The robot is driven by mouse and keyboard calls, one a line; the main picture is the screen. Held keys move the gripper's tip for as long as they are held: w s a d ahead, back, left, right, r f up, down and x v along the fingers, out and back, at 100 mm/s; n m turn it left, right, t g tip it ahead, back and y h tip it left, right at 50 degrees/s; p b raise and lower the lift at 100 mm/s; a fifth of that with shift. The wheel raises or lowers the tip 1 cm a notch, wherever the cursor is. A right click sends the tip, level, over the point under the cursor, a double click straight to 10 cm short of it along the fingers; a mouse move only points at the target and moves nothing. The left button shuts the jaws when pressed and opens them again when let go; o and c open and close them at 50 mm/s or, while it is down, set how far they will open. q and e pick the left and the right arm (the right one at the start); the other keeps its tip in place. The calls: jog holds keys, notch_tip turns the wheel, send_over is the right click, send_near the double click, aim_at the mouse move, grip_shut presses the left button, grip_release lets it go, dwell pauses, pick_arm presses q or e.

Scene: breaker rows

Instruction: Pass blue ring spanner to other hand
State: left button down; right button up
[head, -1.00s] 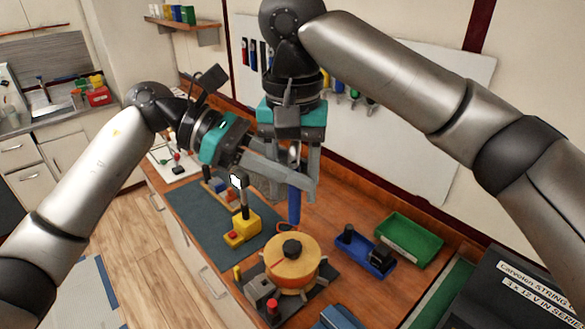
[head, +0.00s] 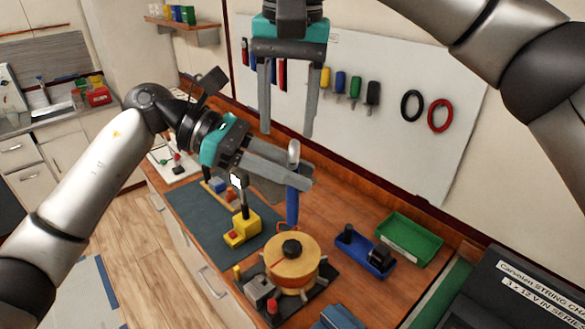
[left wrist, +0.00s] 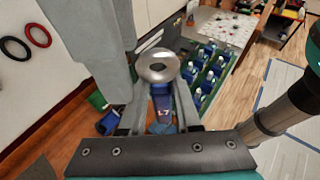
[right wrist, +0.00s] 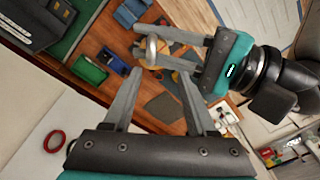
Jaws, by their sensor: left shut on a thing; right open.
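The blue ring spanner (head: 292,206) hangs upright in the head view, its silver ring end up and its blue handle pointing down. My left gripper (head: 303,178) is shut on it just below the ring end. In the left wrist view the ring (left wrist: 157,67) and blue shaft (left wrist: 162,108) show between the fingers. My right gripper (head: 287,133) is open and empty, above and apart from the spanner, fingers pointing down. The right wrist view shows the spanner's silver ring (right wrist: 151,50) beyond its open fingers.
Below the spanner, a round wooden-coloured reel (head: 305,264) with a black knob stands on the bench. A blue tray (head: 366,256) and a green bin (head: 409,240) lie to its right. A yellow block (head: 241,229) stands to its left. A tool board (head: 400,130) hangs behind.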

jog(key=w+f+n+t+y, duration=0.1)
jog(key=w+f+n+t, duration=0.45)
jog(key=w+f, duration=1.3)
notch_tip(320, 180, down, 10)
jog(key=w+n+t, duration=0.2)
jog(key=n+t, duration=0.2)
jog(key=s+a+f+m+g+y, duration=0.1)
jog(key=s+a+f+y, duration=0.1)
jog(key=s+a+f, duration=0.55)
jog(key=s+a+f+g+y, duration=0.1)
jog(key=s+a+f+y, duration=0.1)
jog(key=s+a+f, duration=0.5)
jog(key=s+d+f+m+g+h, duration=0.15)
jog(key=s+d+f, duration=0.35)
jog(key=s+f, duration=0.65)
jog(key=s+d+f+m+g, duration=0.2)
jog(key=s+d+f+g, duration=0.15)
jog(key=s+f, duration=0.85)
jog(key=s+d+f+g+h, duration=0.1)
jog(key=s+d+f+h, duration=0.1)
jog(key=s+d, duration=0.9)
jog(key=s+d+f+g+h, duration=0.1)
jog(key=s+d+f, duration=0.3)
jog(key=s+d, duration=0.7)
jog(key=shift+s+d+f+m+h, duration=0.15)
jog(key=shift+d+f+m+h, duration=0.2)
jog(key=shift+d+h, duration=0.15)
